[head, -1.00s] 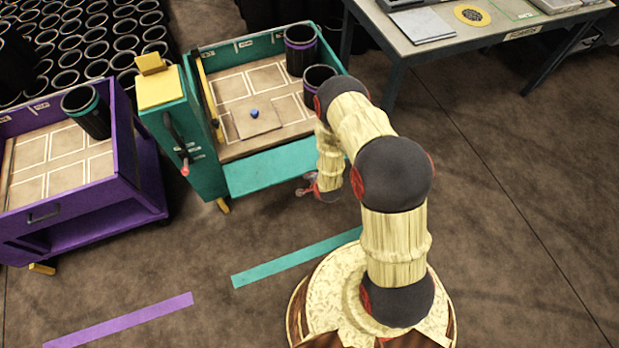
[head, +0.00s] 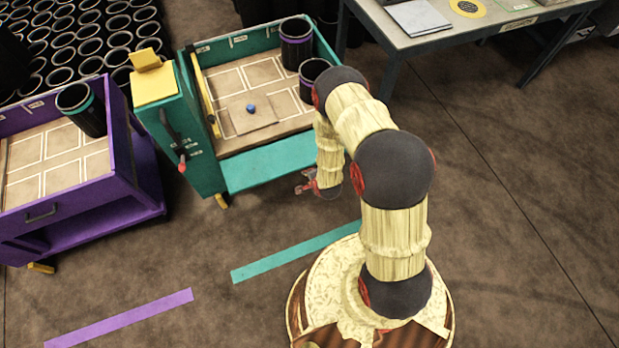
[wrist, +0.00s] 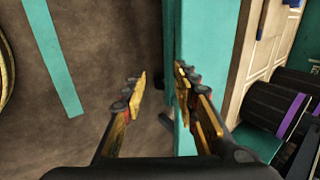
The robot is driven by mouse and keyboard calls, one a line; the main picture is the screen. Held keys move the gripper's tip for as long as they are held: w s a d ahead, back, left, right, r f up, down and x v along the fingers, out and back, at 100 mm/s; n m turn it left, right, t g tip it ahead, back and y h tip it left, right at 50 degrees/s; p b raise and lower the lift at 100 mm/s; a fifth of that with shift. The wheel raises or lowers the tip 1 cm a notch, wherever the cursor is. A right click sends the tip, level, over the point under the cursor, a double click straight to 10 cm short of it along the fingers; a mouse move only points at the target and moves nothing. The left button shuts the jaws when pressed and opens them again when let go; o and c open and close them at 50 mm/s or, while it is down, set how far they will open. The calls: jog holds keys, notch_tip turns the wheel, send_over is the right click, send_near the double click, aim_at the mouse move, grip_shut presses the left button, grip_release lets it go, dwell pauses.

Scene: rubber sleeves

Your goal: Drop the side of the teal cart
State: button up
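The teal cart (head: 190,172) stands left of my arm, its tray floor (head: 245,82) in plain sight. Its teal front side (head: 270,163) shows as a flat panel along the tray's near edge; I cannot tell its exact angle. A dark lever with a red tip (head: 182,166) points down on the cart's left end. My gripper (head: 303,182) is low beside the panel's right end. In the wrist view my gripper (wrist: 162,75) has its fingers apart and nothing between them. The right finger overlaps the teal panel (wrist: 207,45); contact cannot be told.
Two dark cups (head: 296,45) (head: 312,77) and a small blue piece (head: 251,108) are in the teal cart's tray. A purple cart (head: 130,190) stands at left. A grey table (head: 460,32) is at the back right. Floor at right is clear.

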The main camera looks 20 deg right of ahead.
jog(key=v, duration=1)
jog(key=shift+s+r, duration=0.25)
